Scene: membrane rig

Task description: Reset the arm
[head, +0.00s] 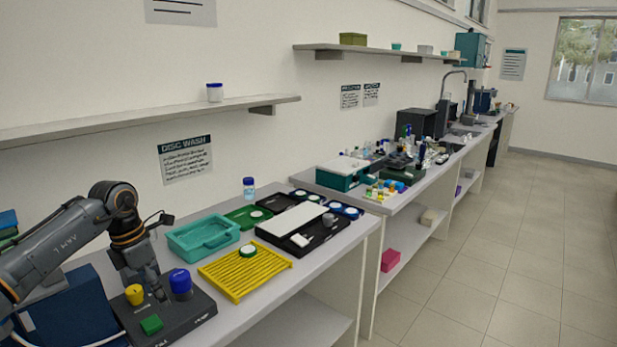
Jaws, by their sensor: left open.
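My left arm comes in from the left, bent with its elbow high over the bench. My left gripper (146,287) points down, open, over a black device (185,322). The device has a yellow knob (134,294), a blue-capped piece (180,283) and a green block (151,325) on top. The gripper is close behind the yellow and blue pieces; I cannot tell whether it touches any of them. Nothing shows between its fingers, which are small and dark here. My right gripper is out of view.
To the right lie a teal tray (184,241), a yellow rack (246,284), a green tray (236,219) and a black tray (270,236). A blue-capped bottle (249,189) stands behind. A shelf (100,126) runs above. The floor at right is clear.

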